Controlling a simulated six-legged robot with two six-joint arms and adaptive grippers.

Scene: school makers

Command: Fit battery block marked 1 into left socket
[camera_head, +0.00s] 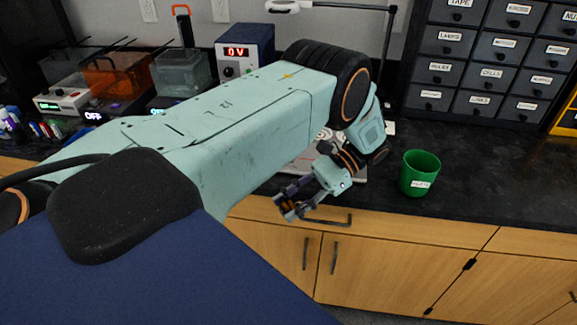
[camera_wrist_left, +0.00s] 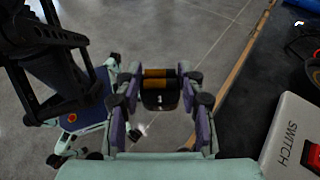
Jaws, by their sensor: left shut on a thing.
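My left gripper (camera_head: 290,206) hangs in front of the counter's front edge in the head view, pointing down and left. In the left wrist view its two purple-lined fingers (camera_wrist_left: 161,88) are shut on a battery block (camera_wrist_left: 157,84). The block has copper-coloured cylinders and a black end with a small white mark, too small to read surely. It is held in the air above the grey floor. A pale panel (camera_wrist_left: 294,138) labelled SWITCH, with a red switch, lies at the right of the wrist view. The left socket cannot be made out. My right gripper is not in view.
On the dark counter (camera_head: 480,180), a green cup (camera_head: 420,173) stands right of my wrist. Labelled drawers (camera_head: 491,60) stand behind. A power supply (camera_head: 244,50) and clear bins (camera_head: 181,73) stand at the back left. Cupboards (camera_head: 375,262) are below the counter.

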